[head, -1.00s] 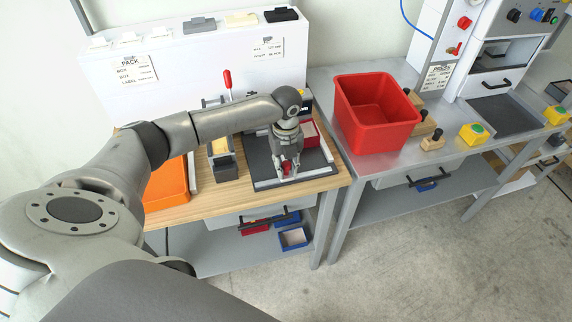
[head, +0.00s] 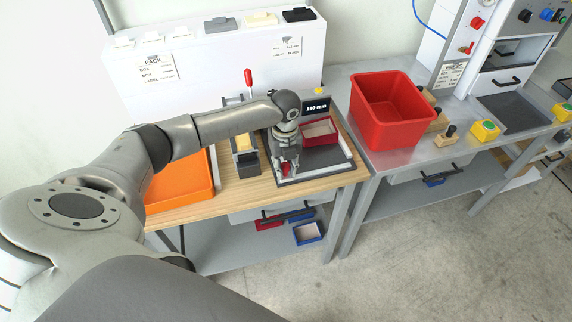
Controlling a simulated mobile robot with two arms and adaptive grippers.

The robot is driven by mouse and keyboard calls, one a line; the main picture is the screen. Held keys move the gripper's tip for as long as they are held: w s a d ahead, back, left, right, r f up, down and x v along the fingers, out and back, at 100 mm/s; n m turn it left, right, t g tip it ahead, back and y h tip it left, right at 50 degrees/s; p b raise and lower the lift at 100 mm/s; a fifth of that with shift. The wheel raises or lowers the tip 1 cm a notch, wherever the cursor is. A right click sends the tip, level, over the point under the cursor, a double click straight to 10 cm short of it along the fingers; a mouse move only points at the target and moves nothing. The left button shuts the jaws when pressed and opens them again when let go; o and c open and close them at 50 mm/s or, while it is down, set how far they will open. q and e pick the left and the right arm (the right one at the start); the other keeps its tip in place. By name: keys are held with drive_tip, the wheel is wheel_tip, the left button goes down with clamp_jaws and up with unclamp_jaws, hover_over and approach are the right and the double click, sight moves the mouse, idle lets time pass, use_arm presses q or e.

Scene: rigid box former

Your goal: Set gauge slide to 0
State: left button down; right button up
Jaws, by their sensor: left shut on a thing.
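The gauge is a dark plate (head: 325,158) with pale rails on the wooden bench. Its black display (head: 316,107) stands at the back and seems to read 180 mm, though the digits are small. My left gripper (head: 287,168) points down at the plate's left front side. It is shut on a small red knob (head: 285,169), which seems to belong to the gauge slide; the fingers hide much of it. The rest of the slide is hard to make out under my wrist. My right gripper is not in view.
A red open box (head: 320,131) sits at the plate's back right. A dark holder with yellow pieces (head: 244,158) and an orange tray (head: 184,188) are to the left. A red lever (head: 248,79) rises behind my forearm. A large red bin (head: 391,112) stands on the metal table.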

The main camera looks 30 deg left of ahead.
use_arm(q)
drive_tip(key=c, duration=1.3)
unclamp_jaws()
drive_tip(key=shift+s+a, duration=0.15)
drive_tip(key=shift+c, duration=0.2)
drive_tip(key=shift+o, duration=0.5)
drive_tip(key=shift+a, duration=0.1)
drive_tip(key=shift+d+r, duration=0.2)
drive_tip(key=shift+r, duration=0.05)
wheel_tip(320, 180, up, 11)
drive_tip(key=shift+a+r, duration=0.2)
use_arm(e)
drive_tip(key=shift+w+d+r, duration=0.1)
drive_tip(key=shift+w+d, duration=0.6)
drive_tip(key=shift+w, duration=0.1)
